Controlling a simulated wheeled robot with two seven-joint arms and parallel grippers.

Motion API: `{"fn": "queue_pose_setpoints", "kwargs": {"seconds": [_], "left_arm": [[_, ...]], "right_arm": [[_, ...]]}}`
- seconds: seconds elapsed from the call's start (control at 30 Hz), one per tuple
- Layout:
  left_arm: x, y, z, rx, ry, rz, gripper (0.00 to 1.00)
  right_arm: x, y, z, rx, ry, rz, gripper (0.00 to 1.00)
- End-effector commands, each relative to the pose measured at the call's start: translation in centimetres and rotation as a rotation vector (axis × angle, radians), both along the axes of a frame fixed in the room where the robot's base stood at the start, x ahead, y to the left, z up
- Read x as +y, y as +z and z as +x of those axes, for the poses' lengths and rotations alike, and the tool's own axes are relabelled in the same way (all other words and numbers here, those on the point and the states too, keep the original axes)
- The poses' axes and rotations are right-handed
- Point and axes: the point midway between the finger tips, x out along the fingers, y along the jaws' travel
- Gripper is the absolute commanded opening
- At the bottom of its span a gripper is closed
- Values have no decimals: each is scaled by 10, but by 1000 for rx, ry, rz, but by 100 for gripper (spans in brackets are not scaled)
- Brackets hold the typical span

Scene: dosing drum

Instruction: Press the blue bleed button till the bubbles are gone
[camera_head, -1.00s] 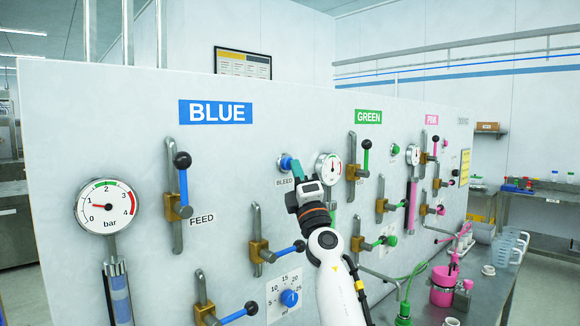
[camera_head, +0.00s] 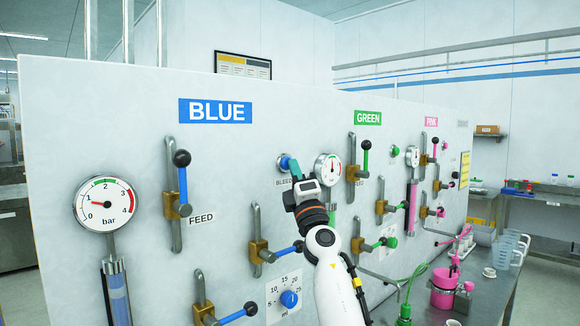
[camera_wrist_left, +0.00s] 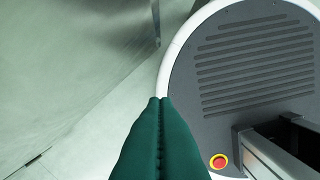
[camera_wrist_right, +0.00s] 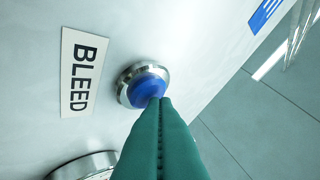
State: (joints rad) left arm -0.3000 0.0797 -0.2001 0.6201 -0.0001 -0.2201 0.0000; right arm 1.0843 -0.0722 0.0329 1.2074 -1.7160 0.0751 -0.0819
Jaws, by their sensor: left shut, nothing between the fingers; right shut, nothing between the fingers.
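The blue bleed button (camera_wrist_right: 146,86) sits in a metal ring beside the BLEED label (camera_wrist_right: 83,73) in the right wrist view. My right gripper (camera_wrist_right: 158,100) is shut, with its green fingertips at the button's face. They appear to touch it; how far the button is pushed in, I cannot tell. In the head view, the right gripper (camera_head: 292,166) covers most of the button. The blue column's sight tube (camera_head: 117,292) stands under the gauge (camera_head: 105,204) at the left; bubbles are too small to tell. My left gripper (camera_wrist_left: 160,100) is shut and empty, away from the panel.
A round gauge (camera_head: 328,169) is close to the right of my right gripper. Blue-handled levers (camera_head: 182,184) and a blue dial (camera_head: 289,298) are on the panel. A bench with pink vessels (camera_head: 443,287) stands at the right.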

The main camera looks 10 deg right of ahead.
Motion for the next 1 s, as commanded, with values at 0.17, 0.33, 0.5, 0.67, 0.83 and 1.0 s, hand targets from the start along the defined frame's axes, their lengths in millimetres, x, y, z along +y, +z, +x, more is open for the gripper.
{"fn": "queue_pose_setpoints", "kwargs": {"seconds": [0.17,0.33,0.5,0.67,0.83,1.0], "left_arm": [[0,-1,0,0,0,0,0],[0,-1,0,0,0,0,0],[0,7,0,0,0,0,0],[0,17,0,0,0,0,0],[0,27,0,0,0,0,0],[0,32,0,0,0,0,0]], "right_arm": [[1,0,1,1,1,-1,0],[1,0,1,1,1,-1,0],[-1,2,-2,1,0,-1,0],[-4,2,-6,1,0,-1,0],[-6,2,-12,1,-1,-1,0],[-8,1,-15,0,-1,-1,0]]}}
